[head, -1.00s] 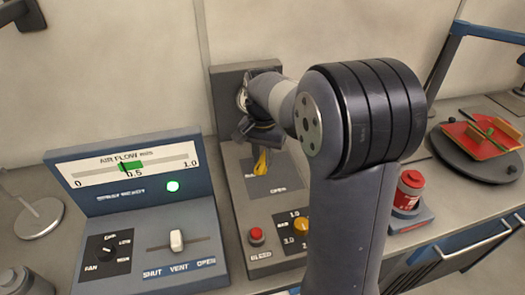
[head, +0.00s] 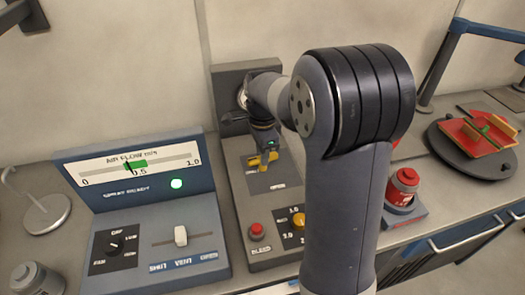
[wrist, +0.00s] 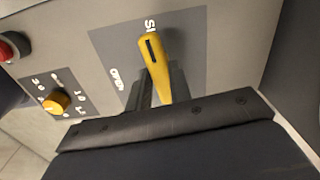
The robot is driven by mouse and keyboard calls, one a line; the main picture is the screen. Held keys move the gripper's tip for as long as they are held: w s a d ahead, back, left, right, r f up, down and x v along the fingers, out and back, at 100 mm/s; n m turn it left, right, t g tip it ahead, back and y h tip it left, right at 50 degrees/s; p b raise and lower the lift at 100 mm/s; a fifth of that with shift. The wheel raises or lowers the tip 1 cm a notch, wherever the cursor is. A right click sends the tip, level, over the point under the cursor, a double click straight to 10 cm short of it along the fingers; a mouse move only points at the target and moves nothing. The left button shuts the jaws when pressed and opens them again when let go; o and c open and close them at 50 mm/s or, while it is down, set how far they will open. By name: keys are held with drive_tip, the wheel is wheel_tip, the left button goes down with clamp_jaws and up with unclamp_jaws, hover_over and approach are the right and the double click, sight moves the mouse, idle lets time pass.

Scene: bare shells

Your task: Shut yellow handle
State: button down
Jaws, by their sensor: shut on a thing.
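The yellow handle (head: 254,164) is on the grey panel (head: 232,205) at the centre of the head view. In the wrist view the handle (wrist: 154,62) points up and slightly left, its tip beside a partly covered label starting with "S". The "OPEN" label (wrist: 117,78) is to its left. My gripper (head: 265,153) is down at the handle in the head view. In the wrist view my gripper (wrist: 160,88) is shut on the lower part of the handle, with dark fingers on both sides. The handle's base is hidden.
A red bleed button (head: 257,230) and a yellow knob (head: 298,220) are on the panel's near part. An air flow console (head: 140,195) stands close on the left. A red canister (head: 403,186) and a round dark plate (head: 447,152) are to the right.

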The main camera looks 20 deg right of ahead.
drive_tip(key=shift+m, duration=0.6)
drive_tip(key=c, duration=1.3)
unclamp_jaws()
drive_tip(key=shift+r, duration=0.1)
wheel_tip(320, 180, up, 11)
drive_tip(key=shift+f, duration=0.15)
